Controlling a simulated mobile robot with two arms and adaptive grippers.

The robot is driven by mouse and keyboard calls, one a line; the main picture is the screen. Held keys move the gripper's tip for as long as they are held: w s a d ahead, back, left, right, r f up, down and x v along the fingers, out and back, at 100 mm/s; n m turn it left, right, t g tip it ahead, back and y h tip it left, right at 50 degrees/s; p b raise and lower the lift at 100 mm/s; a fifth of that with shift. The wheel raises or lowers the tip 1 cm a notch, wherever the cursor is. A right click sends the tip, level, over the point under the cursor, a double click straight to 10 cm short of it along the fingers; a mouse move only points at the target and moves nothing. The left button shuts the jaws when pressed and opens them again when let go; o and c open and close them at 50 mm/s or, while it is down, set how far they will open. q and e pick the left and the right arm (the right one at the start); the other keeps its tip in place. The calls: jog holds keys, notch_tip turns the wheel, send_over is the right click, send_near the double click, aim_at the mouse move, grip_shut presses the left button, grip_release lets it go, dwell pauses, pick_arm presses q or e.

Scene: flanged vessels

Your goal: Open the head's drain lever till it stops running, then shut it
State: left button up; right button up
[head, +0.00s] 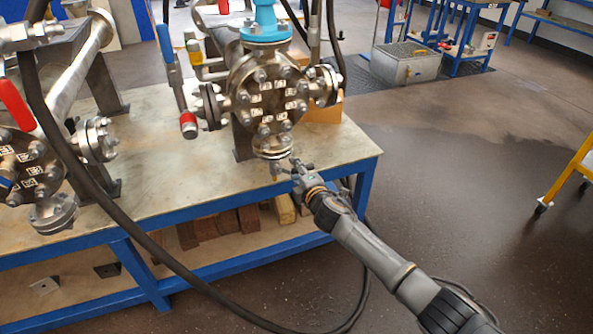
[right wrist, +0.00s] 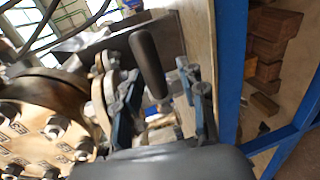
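The flanged head (head: 268,95), a round bolted steel vessel part with a blue top, stands on the bench. A short flanged outlet (head: 273,148) is at its bottom. My right gripper (head: 292,170) is at the bench's front edge, just below and right of that outlet. In the right wrist view, its two fingers (right wrist: 163,105) are apart. A dark rounded lever handle (right wrist: 148,62) shows between and beyond them; I cannot tell whether they touch it. Its valve is mostly hidden, and no running liquid can be made out. My left gripper is not in view.
The bench top (head: 150,185) has a blue frame, with brown blocks (head: 215,224) on the shelf below. Another flanged vessel (head: 25,165) stands at the left. A black hose (head: 105,205) loops across the front. The dark floor at the right is mostly clear; a yellow cart (head: 570,175) stands there.

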jog(key=shift+r, duration=0.1)
jog(key=shift+s, duration=0.1)
jog(key=v, duration=1.1)
jog(key=shift+s+d, duration=0.2)
jog(key=shift+s, duration=0.2)
